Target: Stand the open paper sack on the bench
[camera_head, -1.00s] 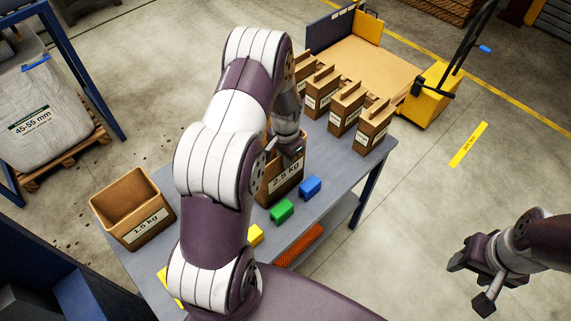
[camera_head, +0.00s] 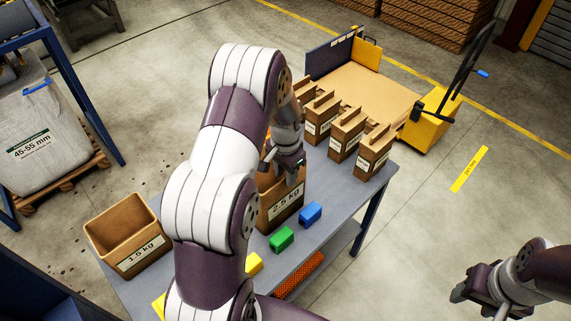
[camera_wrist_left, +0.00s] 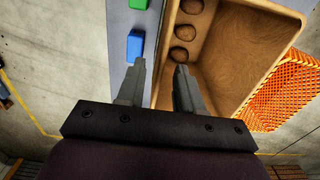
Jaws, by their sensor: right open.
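An open brown paper sack marked 2.5 kg (camera_head: 284,208) stands upright on the grey bench (camera_head: 352,200). My left gripper (camera_head: 290,167) is at its top rim, partly behind my own arm. In the left wrist view the two fingers of my left gripper (camera_wrist_left: 159,72) are apart, one on each side of the sack's wall. That sack (camera_wrist_left: 225,50) has a few potatoes (camera_wrist_left: 184,32) inside. A second open sack, marked 1.5 kg (camera_head: 138,258), stands at the bench's left end. My right gripper (camera_head: 464,300) is open and empty, off the bench at the lower right.
Green (camera_head: 281,240), blue (camera_head: 310,214) and yellow (camera_head: 254,263) blocks lie along the bench's front edge. Several filled sacks (camera_head: 346,138) stand at the back right. Orange mesh (camera_head: 302,272) is below the bench top. A yellow cart (camera_head: 428,125) stands behind.

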